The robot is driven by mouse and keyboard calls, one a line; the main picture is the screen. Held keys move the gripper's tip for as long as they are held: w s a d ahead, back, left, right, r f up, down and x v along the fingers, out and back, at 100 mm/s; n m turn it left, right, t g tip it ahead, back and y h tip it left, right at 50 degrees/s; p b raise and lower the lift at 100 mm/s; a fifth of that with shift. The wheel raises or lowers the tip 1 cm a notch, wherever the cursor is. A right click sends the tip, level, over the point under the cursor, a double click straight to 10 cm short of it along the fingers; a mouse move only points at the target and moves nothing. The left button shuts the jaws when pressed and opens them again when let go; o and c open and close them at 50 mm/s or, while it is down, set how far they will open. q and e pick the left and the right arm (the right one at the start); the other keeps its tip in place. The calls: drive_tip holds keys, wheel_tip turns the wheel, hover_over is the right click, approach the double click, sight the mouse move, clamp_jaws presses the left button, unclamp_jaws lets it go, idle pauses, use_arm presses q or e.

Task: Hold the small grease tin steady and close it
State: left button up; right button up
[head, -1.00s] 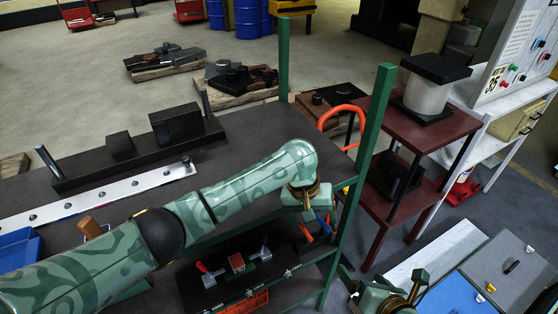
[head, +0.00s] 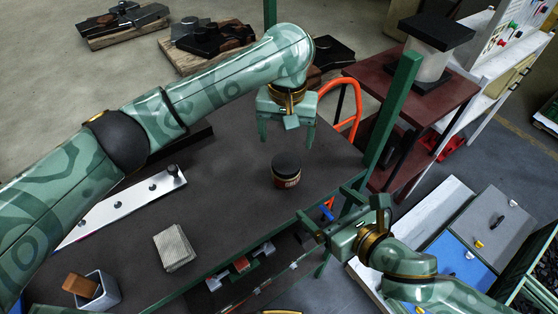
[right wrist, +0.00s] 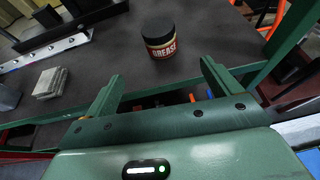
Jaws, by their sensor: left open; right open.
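The small grease tin (head: 286,172) stands upright on the dark table top, towards its right end. It has a black top and a dark label, and the word GREASE shows on it in the right wrist view (right wrist: 161,45). The black top sits on the tin; I cannot tell how tightly. My left gripper (head: 287,140) is open and empty, pointing down above and just behind the tin. My right gripper (head: 315,222) is open and empty, low at the table's front right edge. In the right wrist view its fingers (right wrist: 158,82) point towards the tin, apart from it.
A green post (head: 392,120) rises at the table's right corner. A stack of pale cloths or pads (head: 174,248) and a grey box with a brown block (head: 97,291) lie at the front left. A metal strip (head: 120,208) lies behind them. The table around the tin is clear.

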sight(294, 177)
use_arm(q)
drive_tip(key=shift+s+a, duration=0.1)
drive_tip(key=shift+s, duration=0.2)
drive_tip(key=shift+s+r, duration=0.1)
drive_tip(key=shift+s, duration=0.05)
drive_tip(key=shift+d, duration=0.3)
drive_tip(key=shift+w, duration=0.3)
use_arm(e)
drive_tip(key=x, duration=1.6)
use_arm(q)
drive_tip(key=shift+a, duration=0.1)
use_arm(e)
drive_tip(key=c, duration=1.5)
use_arm(q)
drive_tip(key=shift+s+f, duration=0.15)
drive_tip(key=shift+f, duration=0.05)
use_arm(e)
clamp_jaws()
use_arm(q)
drive_tip(key=n, duration=0.4)
drive_tip(key=shift+r+n, duration=0.15)
drive_tip(key=shift+n, duration=0.25)
drive_tip(key=n, duration=0.4)
